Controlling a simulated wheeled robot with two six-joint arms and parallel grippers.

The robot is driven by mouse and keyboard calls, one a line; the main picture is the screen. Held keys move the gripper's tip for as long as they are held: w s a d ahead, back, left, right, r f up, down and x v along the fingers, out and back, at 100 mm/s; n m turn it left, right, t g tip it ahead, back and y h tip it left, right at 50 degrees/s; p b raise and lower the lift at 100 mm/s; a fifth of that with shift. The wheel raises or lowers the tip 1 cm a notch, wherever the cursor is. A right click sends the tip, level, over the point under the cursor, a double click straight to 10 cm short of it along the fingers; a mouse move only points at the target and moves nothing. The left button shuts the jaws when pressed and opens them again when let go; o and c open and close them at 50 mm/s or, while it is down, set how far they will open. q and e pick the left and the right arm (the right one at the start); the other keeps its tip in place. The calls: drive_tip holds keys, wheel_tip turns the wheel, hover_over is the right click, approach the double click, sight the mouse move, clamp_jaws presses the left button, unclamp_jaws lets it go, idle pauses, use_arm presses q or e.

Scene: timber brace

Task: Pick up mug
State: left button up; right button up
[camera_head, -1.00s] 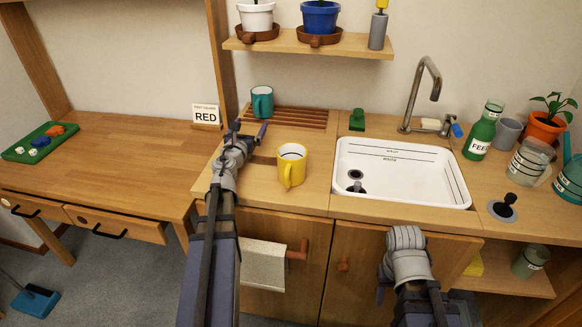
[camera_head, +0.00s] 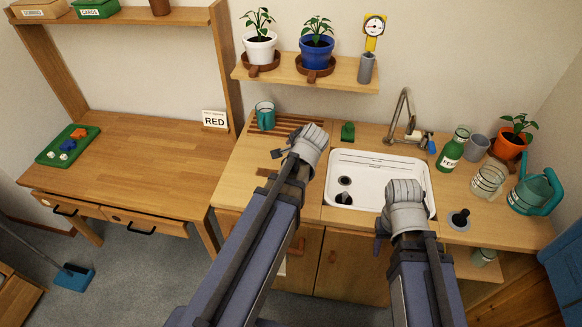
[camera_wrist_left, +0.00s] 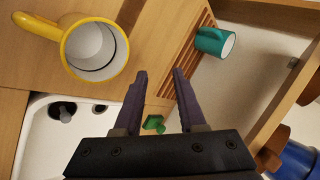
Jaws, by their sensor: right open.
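The yellow mug (camera_wrist_left: 94,50) shows in the left wrist view at upper left, its open mouth facing the camera and its handle toward the left edge. In the head view it is hidden behind my left arm. In the head view the left gripper (camera_head: 279,153) is partly covered. My right gripper (camera_head: 381,230) is open in front of the sink.
The white sink (camera_head: 352,162) with its tap (camera_head: 400,115) is right of the drying board (camera_head: 298,123). A shelf (camera_head: 345,84) with plants overhangs the counter. The left desk is mostly clear.

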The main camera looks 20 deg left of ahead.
use_arm(q)
drive_tip(key=s+d+r+n+g+h+p, duration=0.1)
drive_tip(key=s+d+n+g+h+p, duration=0.2)
drive_tip(key=d, duration=0.4)
use_arm(e)
wheel_tip(320, 180, up, 5)
use_arm(q)
drive_tip(key=f+n+g+b, duration=0.1)
drive_tip(key=s+a+f+n+g+h+b, duration=0.1)
drive_tip(key=f, duration=0.1)
drive_tip(key=a+f+n+g+h, duration=0.1)
drive_tip(key=f+n, duration=0.1)
drive_tip(key=shift+s+b, duration=0.4)
wheel_tip(320, 180, down, 8)
drive_tip(key=b, duration=0.8)
drive_tip(key=shift+a, duration=0.1)
drive_tip(key=shift+r, duration=0.15)
use_arm(e)
wheel_tip(320, 180, down, 11)
use_arm(q)
clamp_jaws()
